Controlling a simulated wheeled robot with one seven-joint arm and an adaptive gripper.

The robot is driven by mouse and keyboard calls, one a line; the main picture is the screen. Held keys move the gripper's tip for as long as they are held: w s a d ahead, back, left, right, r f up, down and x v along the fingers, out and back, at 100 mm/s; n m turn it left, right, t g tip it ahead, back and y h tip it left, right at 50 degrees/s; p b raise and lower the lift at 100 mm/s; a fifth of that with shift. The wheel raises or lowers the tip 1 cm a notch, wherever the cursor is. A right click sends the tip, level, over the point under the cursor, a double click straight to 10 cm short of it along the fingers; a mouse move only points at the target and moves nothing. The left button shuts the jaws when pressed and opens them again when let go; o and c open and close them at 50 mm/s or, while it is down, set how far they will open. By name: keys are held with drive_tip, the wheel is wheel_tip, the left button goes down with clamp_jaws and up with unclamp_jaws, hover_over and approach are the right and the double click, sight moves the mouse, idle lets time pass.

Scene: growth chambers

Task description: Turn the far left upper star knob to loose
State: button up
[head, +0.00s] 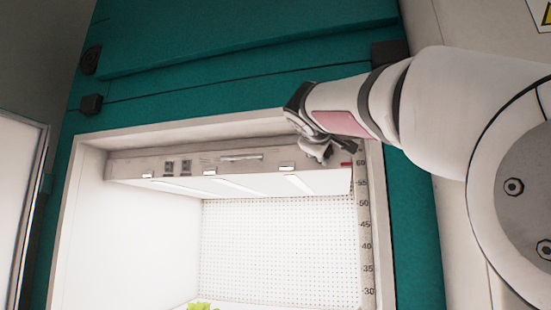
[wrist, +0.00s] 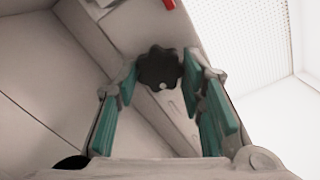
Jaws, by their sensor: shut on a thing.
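A black star knob (wrist: 158,68) with a lobed rim and a small pale dot near its lower edge shows in the wrist view, on the pale beam. My gripper (wrist: 160,76) has its fingers with teal pads on either side of this knob and is shut on it. In the head view my gripper (head: 322,150) is at the right end of the lamp panel (head: 235,160), inside the top right corner of the chamber opening. My gripper hides the knob there. I cannot tell the knob's turn angle from a marked scale.
The lit chamber has a perforated back wall (head: 280,245) and a numbered height scale (head: 366,225) at its right. A red marker (head: 346,164) sits close to my gripper. The teal cabinet front (head: 240,50) lies above. Open space lies below the panel.

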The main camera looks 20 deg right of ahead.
drive_tip(key=shift+f+n+p, duration=0.1)
drive_tip(key=shift+n+p, duration=0.6)
drive_tip(key=shift+n, duration=1)
drive_tip(key=o, duration=1.1)
drive_tip(key=shift+o, duration=0.2)
drive_tip(key=v, duration=1.2)
drive_tip(key=shift+w, duration=0.1)
